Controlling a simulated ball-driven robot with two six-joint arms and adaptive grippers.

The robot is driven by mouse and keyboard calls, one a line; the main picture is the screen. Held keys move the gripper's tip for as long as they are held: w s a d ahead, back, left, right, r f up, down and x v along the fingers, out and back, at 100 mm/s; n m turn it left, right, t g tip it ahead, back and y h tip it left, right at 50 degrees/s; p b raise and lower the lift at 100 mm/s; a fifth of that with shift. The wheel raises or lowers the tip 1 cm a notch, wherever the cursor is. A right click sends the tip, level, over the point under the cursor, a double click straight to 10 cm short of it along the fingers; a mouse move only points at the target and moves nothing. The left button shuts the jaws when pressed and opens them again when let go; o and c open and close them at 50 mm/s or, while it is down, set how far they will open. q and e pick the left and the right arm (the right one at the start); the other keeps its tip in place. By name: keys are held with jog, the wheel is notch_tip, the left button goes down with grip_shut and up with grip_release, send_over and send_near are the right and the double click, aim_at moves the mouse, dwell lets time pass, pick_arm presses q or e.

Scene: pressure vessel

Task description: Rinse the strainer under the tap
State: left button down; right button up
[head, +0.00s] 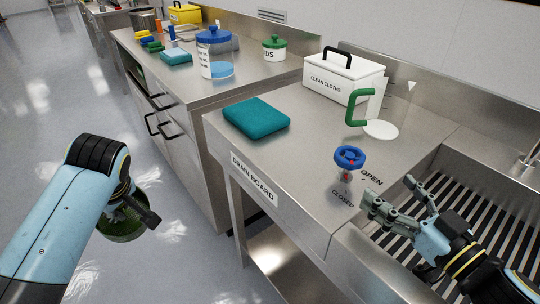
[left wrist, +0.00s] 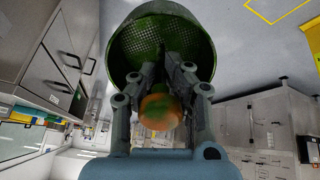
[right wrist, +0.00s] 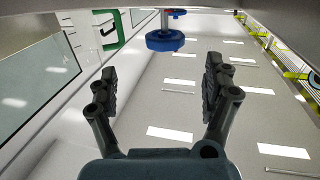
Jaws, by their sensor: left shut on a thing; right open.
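The strainer (head: 122,232) is a dark mesh basket stained green, low at the left in the head view and partly hidden by my arm. In the left wrist view the strainer (left wrist: 150,35) shows its mesh, with an orange, green-smeared knob (left wrist: 158,106) between the fingers. My left gripper (head: 140,210) is shut on it, over the floor and away from the sink. The blue valve wheel (head: 350,157) stands by the OPEN and CLOSED labels. My right gripper (head: 390,192) is open and empty, right of the wheel, which shows ahead in the right wrist view (right wrist: 165,41).
A metal spout (head: 532,152) rises at the right edge behind the slatted sink (head: 420,240). The drain board (head: 300,185) holds a teal cloth (head: 256,117), a clear jug with green handle (head: 352,108) and a white cloth box (head: 340,80). The front of the board is clear.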

aim_at(348, 157)
jog(key=shift+y, duration=0.3)
jog(key=x, duration=1.2)
jog(key=shift+s+a+f, duration=0.1)
jog(key=shift+a+f, duration=0.1)
jog(key=shift+f, duration=0.2)
jog(key=shift+c, duration=0.2)
jog(key=c, duration=1.1)
